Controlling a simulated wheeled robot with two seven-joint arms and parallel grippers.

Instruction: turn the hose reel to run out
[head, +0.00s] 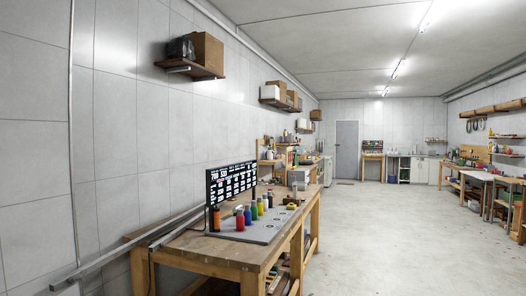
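I cannot make out a hose reel in the head view. Some small coiled loops (475,125) hang high on the far right wall; they are too small to tell whether they are hose or cable. Neither my left nor my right gripper shows in the head view.
A wooden workbench (200,247) stands along the left wall, with a black display board (231,183) and several coloured bottles on a grey board. Grey metal bars (125,257) run at its left end. More benches line the right side. The concrete floor (385,240) between is clear.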

